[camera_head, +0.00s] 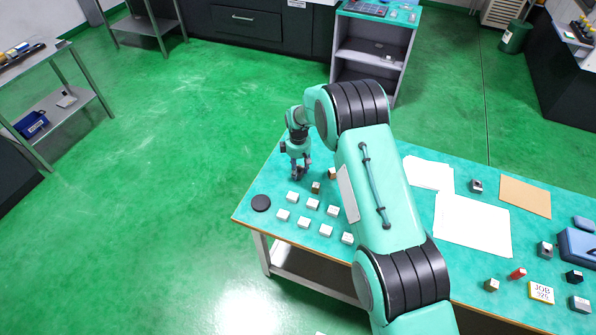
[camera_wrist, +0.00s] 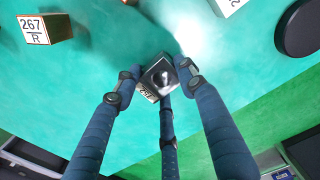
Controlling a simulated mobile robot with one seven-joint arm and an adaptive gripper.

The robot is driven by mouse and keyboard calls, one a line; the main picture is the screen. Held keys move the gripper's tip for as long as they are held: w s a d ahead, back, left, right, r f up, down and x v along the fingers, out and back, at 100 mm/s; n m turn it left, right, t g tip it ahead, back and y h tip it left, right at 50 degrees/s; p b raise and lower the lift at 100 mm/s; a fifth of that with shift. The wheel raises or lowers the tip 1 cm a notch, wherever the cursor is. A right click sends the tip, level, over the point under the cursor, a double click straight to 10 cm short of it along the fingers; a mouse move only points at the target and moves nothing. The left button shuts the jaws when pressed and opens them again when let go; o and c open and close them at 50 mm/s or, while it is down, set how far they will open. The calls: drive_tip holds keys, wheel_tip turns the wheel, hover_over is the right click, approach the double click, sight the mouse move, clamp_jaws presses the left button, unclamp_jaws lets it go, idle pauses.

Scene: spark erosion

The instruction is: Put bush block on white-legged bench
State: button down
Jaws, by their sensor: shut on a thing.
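The bush block (camera_wrist: 158,77) is a small metallic block with a dark round bore in its top and a number plate on one side. My gripper (camera_wrist: 155,80) is shut on it, with its dark blue fingers around the block. In the head view my gripper (camera_head: 298,174) points down at the far left part of the white-legged bench (camera_head: 271,184), which has a teal top. The block is hard to make out there. The bench top also fills much of the wrist view (camera_wrist: 90,90). I cannot tell whether the block touches it.
Several pale blocks (camera_head: 312,204) stand in rows in front of my gripper. A brownish block (camera_head: 316,187) is close on its right; a 267 R block (camera_wrist: 47,28) shows in the wrist view. A black disc (camera_head: 261,203) lies near the left edge. Paper sheets (camera_head: 472,225) lie further right.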

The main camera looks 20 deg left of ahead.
drive_tip(key=shift+f, duration=0.3)
drive_tip(key=shift+f, duration=0.2)
drive_tip(key=c, duration=1)
unclamp_jaws()
wheel_tip(320, 180, up, 12)
drive_tip(key=shift+r, duration=0.15)
idle(0.3)
